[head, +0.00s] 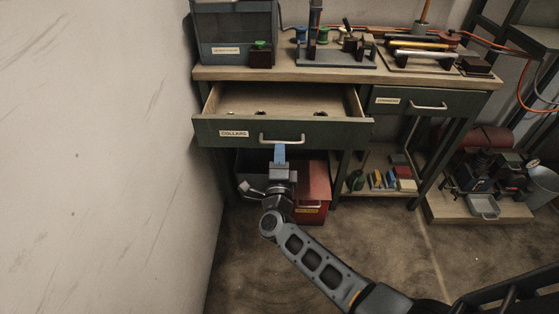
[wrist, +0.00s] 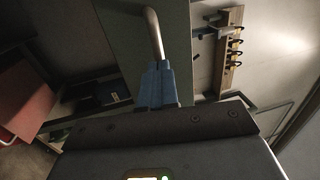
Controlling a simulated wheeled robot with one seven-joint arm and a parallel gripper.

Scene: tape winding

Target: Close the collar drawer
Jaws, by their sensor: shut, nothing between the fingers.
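The collar drawer (head: 225,128) is pulled open at the left of the workbench, its label reading COLLARS. Several small dark items lie inside it. Its metal bar handle (head: 282,138) is on the front panel, and it also shows in the wrist view (wrist: 153,32). My gripper (head: 280,150) is just below and in front of the handle, with its blue fingers closed together. In the wrist view the blue fingertips (wrist: 160,66) are at the end of the handle. I cannot tell whether they touch it.
A second, shut drawer (head: 385,101) is to the right. The bench top (head: 290,73) holds a dark cabinet, spools and tools. A red box (head: 315,180) stands on the floor below the open drawer. A white wall (head: 100,150) rises close on the left.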

